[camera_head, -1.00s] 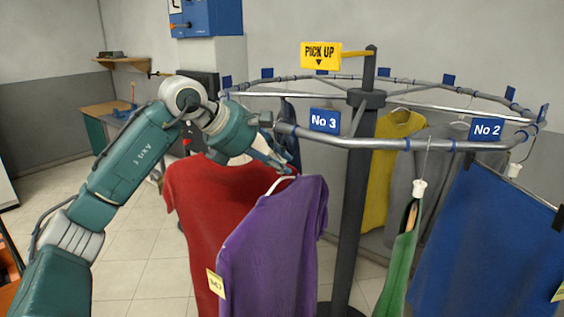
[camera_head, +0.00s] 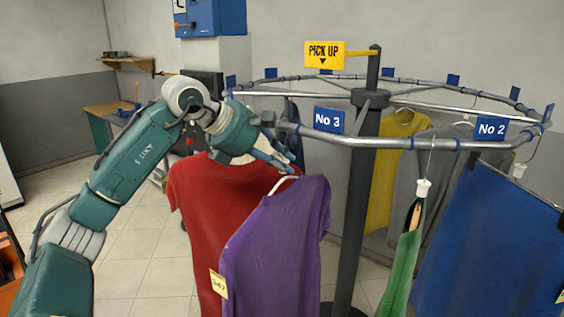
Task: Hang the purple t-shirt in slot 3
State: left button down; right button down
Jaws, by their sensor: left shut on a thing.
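The purple t-shirt (camera_head: 277,245) hangs on a white hanger (camera_head: 285,183) with a yellow tag at its lower left. My left gripper (camera_head: 288,168) is shut on the top of the hanger and holds the shirt below the rail. The hanger's hook is hidden by the gripper, so I cannot tell whether it touches the rail. The blue No 3 sign (camera_head: 329,120) stands on the front rail (camera_head: 372,143), above and right of the gripper. My right gripper is not in view.
A red t-shirt (camera_head: 198,200) hangs just behind the purple one. A green garment (camera_head: 403,265) and blue cloth (camera_head: 485,235) hang to the right, near the No 2 sign (camera_head: 491,129). The dark central post (camera_head: 355,220) stands right of the purple shirt.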

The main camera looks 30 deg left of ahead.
pick_arm(q)
jog(key=shift+f, duration=0.15)
jog(key=c, duration=1.5)
grip_release()
jog(key=shift+c, duration=0.2)
jog(key=v, duration=1.2)
jog(key=shift+w, duration=0.1)
jog(key=s+a+b, duration=0.1)
jog(key=s+b, duration=0.6)
jog(key=s, duration=0.9)
jog(key=shift+a, duration=0.2)
